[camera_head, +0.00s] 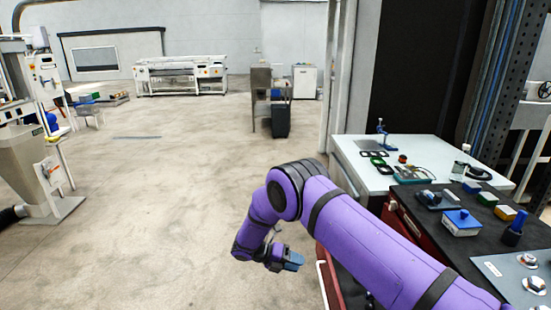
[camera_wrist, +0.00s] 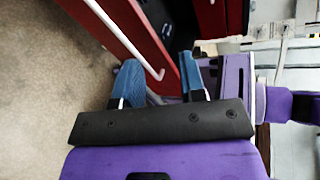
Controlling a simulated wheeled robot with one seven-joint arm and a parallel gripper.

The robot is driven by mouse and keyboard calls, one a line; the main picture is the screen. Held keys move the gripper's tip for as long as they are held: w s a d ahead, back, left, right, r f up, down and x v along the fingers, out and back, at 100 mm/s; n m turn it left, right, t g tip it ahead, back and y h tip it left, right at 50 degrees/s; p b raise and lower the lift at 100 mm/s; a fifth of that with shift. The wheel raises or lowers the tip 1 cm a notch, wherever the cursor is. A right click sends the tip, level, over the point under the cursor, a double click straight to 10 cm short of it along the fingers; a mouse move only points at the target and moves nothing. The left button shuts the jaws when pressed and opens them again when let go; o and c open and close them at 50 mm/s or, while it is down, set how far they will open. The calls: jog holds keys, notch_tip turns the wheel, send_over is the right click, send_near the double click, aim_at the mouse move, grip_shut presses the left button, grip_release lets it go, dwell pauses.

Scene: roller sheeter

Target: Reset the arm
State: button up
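My purple arm (camera_head: 380,240) reaches from the lower right of the head view and bends down at the elbow to the left. My gripper (camera_head: 288,260) hangs low over the floor, left of the red cabinet (camera_head: 410,228). In the wrist view, the two blue fingers of my gripper (camera_wrist: 160,82) stand apart with nothing held between them. Behind them the wrist view shows the red cabinet front (camera_wrist: 120,30) with its white handle (camera_wrist: 125,40).
A black worktop (camera_head: 480,236) with blue, green and yellow small items stands at the right. A white table (camera_head: 355,160) with tools lies behind it. A grey hopper machine (camera_head: 35,165) stands at the left. The concrete floor (camera_head: 150,220) is clear in the middle.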

jog(key=s+d+r+m+g+y, duration=0.1)
jog(key=d+r+m+y, duration=0.35)
jog(key=r, duration=1.05)
jog(key=s+d+r+m+y, duration=0.15)
jog(key=d+r+m, duration=0.55)
jog(key=r, duration=0.9)
jog(key=s+d+r+m+t+y, duration=0.1)
jog(key=s+d+r+m+y, duration=0.2)
jog(key=s+d+r+m, duration=0.4)
jog(key=s+d+r+m+t+y, duration=0.2)
jog(key=s+r+m, duration=0.3)
jog(key=s+r, duration=0.5)
jog(key=s+d+m+t+y, duration=0.1)
jog(key=s+m, duration=0.3)
jog(key=s, duration=0.4)
jog(key=s+d+r+m+t+y, duration=0.1)
jog(key=s+d+m+t+y, duration=0.1)
jog(key=s+m, duration=0.3)
jog(key=s+t, duration=0.1)
jog(key=s, duration=0.2)
jog(key=shift+s+r, duration=0.25)
jog(key=shift+s, duration=0.1)
jog(key=shift+d, duration=0.1)
